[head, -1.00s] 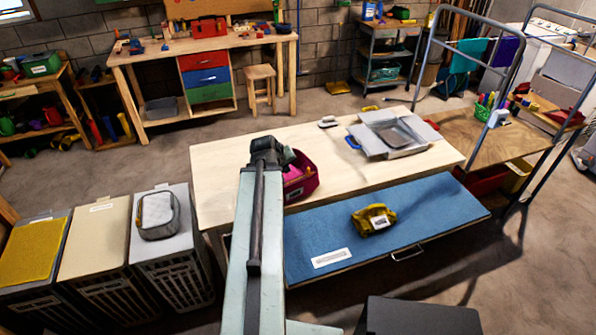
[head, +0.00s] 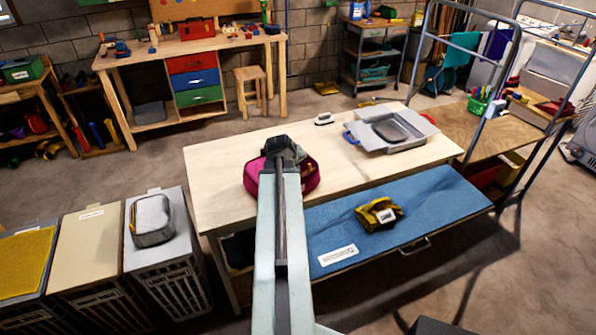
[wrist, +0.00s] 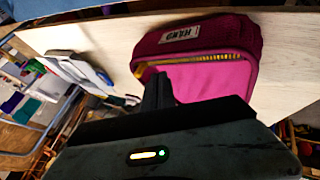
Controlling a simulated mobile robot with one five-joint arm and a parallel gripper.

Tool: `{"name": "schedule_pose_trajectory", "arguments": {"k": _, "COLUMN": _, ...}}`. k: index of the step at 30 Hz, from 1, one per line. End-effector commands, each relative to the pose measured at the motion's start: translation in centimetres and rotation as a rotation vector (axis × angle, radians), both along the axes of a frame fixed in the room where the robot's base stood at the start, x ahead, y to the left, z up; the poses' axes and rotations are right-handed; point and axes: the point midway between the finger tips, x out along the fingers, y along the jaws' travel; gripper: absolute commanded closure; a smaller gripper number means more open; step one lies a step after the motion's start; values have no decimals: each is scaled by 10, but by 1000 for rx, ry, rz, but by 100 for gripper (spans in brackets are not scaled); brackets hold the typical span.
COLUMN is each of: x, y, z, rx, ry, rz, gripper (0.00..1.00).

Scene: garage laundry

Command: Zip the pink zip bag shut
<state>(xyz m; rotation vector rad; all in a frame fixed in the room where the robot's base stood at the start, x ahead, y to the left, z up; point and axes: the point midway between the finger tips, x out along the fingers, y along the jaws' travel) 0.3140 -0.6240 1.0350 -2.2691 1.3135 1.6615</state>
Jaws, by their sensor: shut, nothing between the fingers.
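The pink zip bag (head: 311,176) lies on the light wooden table (head: 222,190). My arm hides its middle in the head view. In the wrist view the bag (wrist: 222,80) gapes open, showing pink lining and gold zip teeth along its rim; a white label is on its side. My gripper (head: 279,146) is over the bag in the head view. In the wrist view my gripper (wrist: 157,90) is shut and empty at the left end of the opening. I cannot tell whether it touches the bag. The zip's pull tab cannot be made out.
A grey tray (head: 391,130) and a small white-topped object (head: 324,119) are farther back on the table. A yellow-and-black item (head: 378,214) lies on the lower blue surface (head: 440,205). Lidded bins (head: 92,240) stand at left. The table's left part is bare.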

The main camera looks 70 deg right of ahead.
Motion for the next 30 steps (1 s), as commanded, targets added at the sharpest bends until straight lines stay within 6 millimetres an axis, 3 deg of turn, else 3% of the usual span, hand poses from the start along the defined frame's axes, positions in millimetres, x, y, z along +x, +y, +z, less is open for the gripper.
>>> {"name": "schedule_pose_trajectory", "arguments": {"k": 1, "x": 3, "y": -6, "z": -13, "rx": 0, "ry": 0, "rz": 2, "gripper": 100}}
{"name": "schedule_pose_trajectory", "arguments": {"k": 7, "x": 10, "y": -22, "z": -41, "rx": 0, "ry": 0, "rz": 14, "gripper": 100}}
{"name": "schedule_pose_trajectory", "arguments": {"k": 9, "x": 9, "y": -32, "z": -32, "rx": -1, "ry": -1, "rz": 14, "gripper": 100}}
{"name": "schedule_pose_trajectory", "arguments": {"k": 15, "x": 6, "y": -49, "z": -31, "rx": 0, "ry": 0, "rz": 19, "gripper": 100}}
{"name": "schedule_pose_trajectory", "arguments": {"k": 30, "x": 11, "y": -51, "z": -31, "rx": 0, "ry": 0, "rz": 31, "gripper": 100}}
